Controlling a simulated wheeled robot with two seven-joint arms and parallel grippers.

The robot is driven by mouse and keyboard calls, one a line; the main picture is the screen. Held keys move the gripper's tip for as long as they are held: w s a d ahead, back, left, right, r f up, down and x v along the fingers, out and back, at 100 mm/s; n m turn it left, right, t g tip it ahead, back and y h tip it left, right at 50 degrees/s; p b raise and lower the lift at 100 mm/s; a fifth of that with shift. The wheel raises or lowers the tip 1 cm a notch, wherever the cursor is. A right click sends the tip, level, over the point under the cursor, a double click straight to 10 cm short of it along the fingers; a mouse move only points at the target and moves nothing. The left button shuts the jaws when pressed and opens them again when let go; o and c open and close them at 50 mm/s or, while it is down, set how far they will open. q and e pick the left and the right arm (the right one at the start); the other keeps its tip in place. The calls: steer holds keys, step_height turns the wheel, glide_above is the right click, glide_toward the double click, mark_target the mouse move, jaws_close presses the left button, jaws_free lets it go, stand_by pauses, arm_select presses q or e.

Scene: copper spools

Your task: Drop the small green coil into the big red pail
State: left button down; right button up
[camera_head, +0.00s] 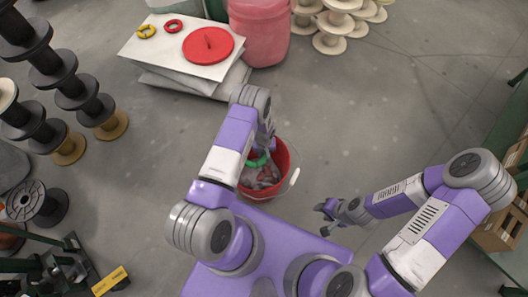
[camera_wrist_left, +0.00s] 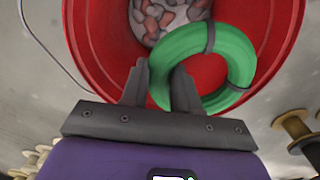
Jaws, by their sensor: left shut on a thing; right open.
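The small green coil (camera_wrist_left: 238,62) is gripped at its near edge by my left gripper (camera_wrist_left: 158,82) in the left wrist view. It shows over the mouth of the big red pail (camera_wrist_left: 85,28), whose inside holds grey and reddish lumps. In the head view the red pail (camera_head: 284,160) stands on the floor, and the green coil (camera_head: 256,160) shows within its rim, partly hidden by my left arm. I cannot tell how far the coil is below the rim. My right gripper (camera_head: 325,217) is open and empty, to the right of the pail.
A white board (camera_head: 150,50) on a stack holds a red disc (camera_head: 208,46), a yellow ring (camera_head: 146,31) and a red ring (camera_head: 173,26). A pink bin (camera_head: 262,35) stands beside it. Dark spools (camera_head: 75,88) are stacked at left.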

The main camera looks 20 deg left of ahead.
arm_select(q)
steer(key=shift+f+b, duration=0.7)
steer(key=shift+f, duration=0.6)
steer(key=c, duration=0.8)
jaws_free()
steer(key=shift+o, duration=0.2)
steer(key=shift+r, duration=0.1)
step_height(320, 180, up, 8)
steer(key=p, duration=0.3)
steer(key=shift+f, duration=0.25)
